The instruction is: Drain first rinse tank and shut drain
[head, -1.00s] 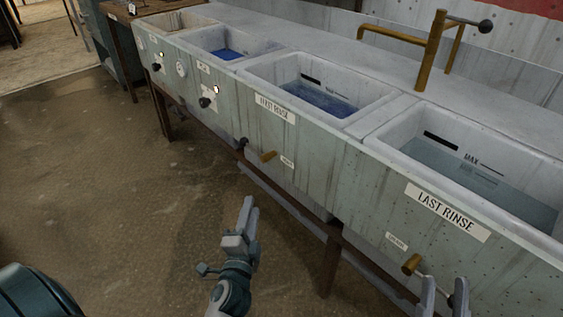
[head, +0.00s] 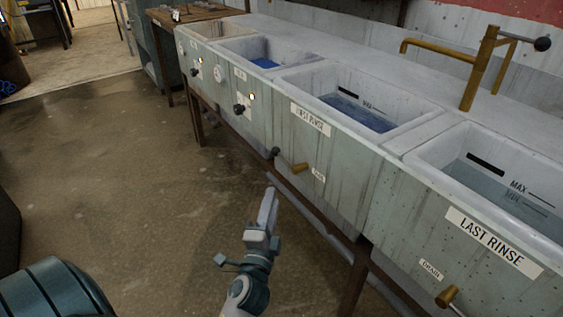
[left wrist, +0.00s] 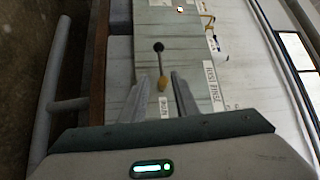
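The first rinse tank (head: 345,108) holds blue water below a dark level mark. Its name plate (head: 310,119) is on the greenish front panel. Below it is the brass drain fitting (head: 299,168) with a thin rod ending in a dark knob (head: 275,152) toward the left. In the left wrist view the brass fitting (left wrist: 161,83) appears between my fingertips, with the dark knob (left wrist: 158,47) beyond. My left gripper (head: 268,207), also in the left wrist view (left wrist: 161,85), is open and empty, seemingly short of the fitting. My right gripper is out of view.
The last rinse tank (head: 427,153) with its own drain fitting (head: 446,297) is at right. A brass tap (head: 480,70) stands behind. Other basins and panel knobs (head: 239,108) are at left. A brown frame leg (head: 354,285) stands below. The floor (head: 120,170) at left is clear.

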